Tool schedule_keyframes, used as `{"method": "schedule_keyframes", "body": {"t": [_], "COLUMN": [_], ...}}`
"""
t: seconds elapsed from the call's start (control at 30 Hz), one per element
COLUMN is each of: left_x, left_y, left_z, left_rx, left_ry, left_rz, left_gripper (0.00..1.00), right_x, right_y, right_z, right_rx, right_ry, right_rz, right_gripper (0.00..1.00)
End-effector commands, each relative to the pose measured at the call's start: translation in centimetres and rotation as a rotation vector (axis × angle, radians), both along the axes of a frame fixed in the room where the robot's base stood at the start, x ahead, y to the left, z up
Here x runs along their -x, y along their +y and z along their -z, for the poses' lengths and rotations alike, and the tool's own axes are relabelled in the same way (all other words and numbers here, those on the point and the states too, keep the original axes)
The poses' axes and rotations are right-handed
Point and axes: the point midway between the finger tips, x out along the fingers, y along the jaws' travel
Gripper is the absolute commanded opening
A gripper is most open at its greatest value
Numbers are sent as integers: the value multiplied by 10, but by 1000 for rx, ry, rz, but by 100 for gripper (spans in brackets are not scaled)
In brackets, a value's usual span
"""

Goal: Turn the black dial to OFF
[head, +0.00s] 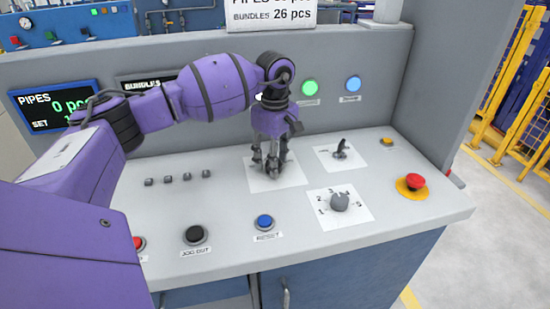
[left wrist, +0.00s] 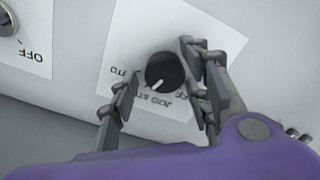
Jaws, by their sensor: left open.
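The black dial (left wrist: 165,71) sits on a white label plate (left wrist: 130,45) in the left wrist view. Its white mark points down and slightly left, toward the word that reads like JOG; part of a word like AUTO is at its left, and letters like FF are at its lower right, partly behind a finger. My left gripper (left wrist: 160,68) is open, its fingers on either side of the dial; I cannot tell whether they touch it. In the head view my left gripper (head: 269,168) points down over the label plate (head: 291,177) and hides the dial. My right gripper is out of view.
On the panel, a lever switch (head: 341,149) and a grey numbered knob (head: 339,201) are right of the gripper. A red emergency button (head: 414,181) is farther right. Blue (head: 265,222) and black (head: 195,235) buttons are in front. Small black switches (head: 187,177) are at left.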

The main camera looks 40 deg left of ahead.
Motion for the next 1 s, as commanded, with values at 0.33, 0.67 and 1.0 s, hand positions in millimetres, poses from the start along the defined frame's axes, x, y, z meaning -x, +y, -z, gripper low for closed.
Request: {"method": "schedule_keyframes", "body": {"t": [0.33, 0.67, 1.0], "left_x": [0, -2, -2], "left_y": [0, 0, 2], "left_z": [0, -2, -4], "left_rx": [0, 0, 1], "left_ry": [-2, -6, -10], "left_rz": [0, -23, -210], "left_gripper": [13, 3, 3], "right_x": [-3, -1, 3], "right_y": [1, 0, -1], "right_z": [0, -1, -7], "right_rx": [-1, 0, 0], "right_ry": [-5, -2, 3], "right_rz": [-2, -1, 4], "right_gripper": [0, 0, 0]}}
